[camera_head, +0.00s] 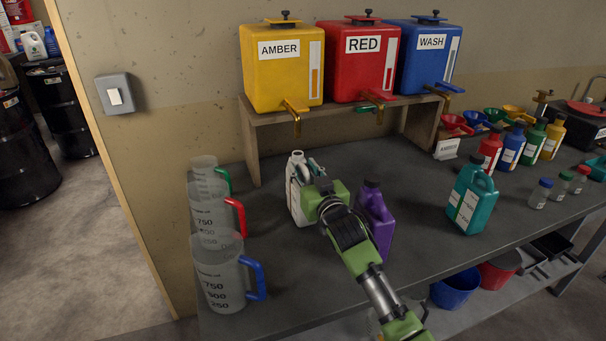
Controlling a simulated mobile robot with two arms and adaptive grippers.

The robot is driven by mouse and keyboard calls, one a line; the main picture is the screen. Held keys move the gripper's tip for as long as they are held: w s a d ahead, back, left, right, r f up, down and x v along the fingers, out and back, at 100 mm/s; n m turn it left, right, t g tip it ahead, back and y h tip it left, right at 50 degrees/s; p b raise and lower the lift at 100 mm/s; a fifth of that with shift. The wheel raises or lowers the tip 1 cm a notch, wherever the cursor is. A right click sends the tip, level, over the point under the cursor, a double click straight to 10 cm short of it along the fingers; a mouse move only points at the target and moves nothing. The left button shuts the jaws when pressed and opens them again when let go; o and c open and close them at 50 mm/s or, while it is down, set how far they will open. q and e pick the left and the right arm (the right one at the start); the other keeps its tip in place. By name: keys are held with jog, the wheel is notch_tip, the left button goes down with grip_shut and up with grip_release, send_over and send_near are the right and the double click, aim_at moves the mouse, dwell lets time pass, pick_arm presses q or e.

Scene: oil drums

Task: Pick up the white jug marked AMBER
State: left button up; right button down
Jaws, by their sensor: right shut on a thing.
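The white jug (296,203) is at the middle of the dark bench, in front of the wooden stand. Its upper part shows to the left of my gripper, and its right side is hidden behind the gripper. I cannot read a marking on it from here. My right gripper (314,168) is shut on the white jug near its top. I cannot tell whether the jug's base touches the bench. My left gripper is not in view.
A purple jug (376,222) stands close to the right of my gripper, and a teal jug (471,200) further right. Several measuring jugs (221,270) line the left edge. Amber (281,75), red (361,65) and blue (422,60) tanks sit on the stand (251,140) behind.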

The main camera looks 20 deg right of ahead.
jog(key=shift+r+b, duration=0.4)
jog(key=shift+r, duration=1.3)
jog(key=shift+s+r, duration=0.15)
jog(key=s+b, duration=0.3)
jog(key=s, duration=1.4)
notch_tip(320, 180, up, 19)
jog(key=p, duration=1.9)
jog(key=shift+s+d, duration=0.3)
jog(key=shift+s, duration=0.05)
